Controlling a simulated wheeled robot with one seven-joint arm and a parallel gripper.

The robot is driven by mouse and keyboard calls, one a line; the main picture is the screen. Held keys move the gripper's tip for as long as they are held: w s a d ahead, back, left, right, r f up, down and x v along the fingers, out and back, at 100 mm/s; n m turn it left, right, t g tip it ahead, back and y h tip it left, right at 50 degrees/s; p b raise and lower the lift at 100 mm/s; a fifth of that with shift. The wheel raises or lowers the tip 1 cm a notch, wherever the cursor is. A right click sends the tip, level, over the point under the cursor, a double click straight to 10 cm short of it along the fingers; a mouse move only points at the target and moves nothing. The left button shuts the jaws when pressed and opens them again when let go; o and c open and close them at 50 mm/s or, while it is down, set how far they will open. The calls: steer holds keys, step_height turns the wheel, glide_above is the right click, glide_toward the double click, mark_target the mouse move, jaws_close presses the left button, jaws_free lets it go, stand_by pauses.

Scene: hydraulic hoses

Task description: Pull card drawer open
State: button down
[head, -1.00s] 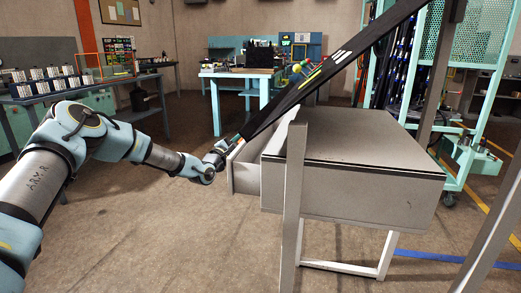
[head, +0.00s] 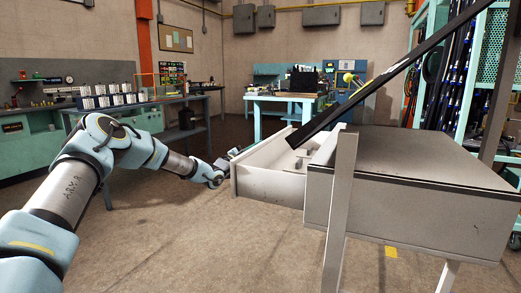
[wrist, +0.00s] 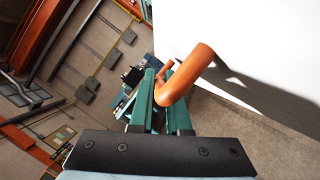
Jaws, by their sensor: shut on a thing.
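The card drawer (head: 268,185) is a pale grey box that slides out to the left from a grey cabinet (head: 400,215) in the head view. It stands well open, and part of its inside shows from above. An orange bar handle (wrist: 196,68) sits on the white drawer front (wrist: 268,45) in the wrist view. My gripper (wrist: 163,88) has its teal fingers on both sides of the handle and is shut on it. In the head view my gripper (head: 224,166) is at the drawer's left end, and the handle cannot be made out there.
A dark slanted beam (head: 375,85) crosses above the drawer and cabinet. A grey post (head: 339,200) stands in front of the cabinet. Workbenches (head: 145,103) and a teal table (head: 285,98) stand behind. The floor (head: 190,235) left of the drawer is clear.

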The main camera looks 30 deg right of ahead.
steer(key=c, duration=0.9)
jaws_free()
steer(key=shift+a, duration=0.1)
steer(key=b+v, duration=0.1)
steer(key=v, duration=0.9)
steer(key=shift+a+f, duration=0.15)
steer(key=shift+a, duration=0.15)
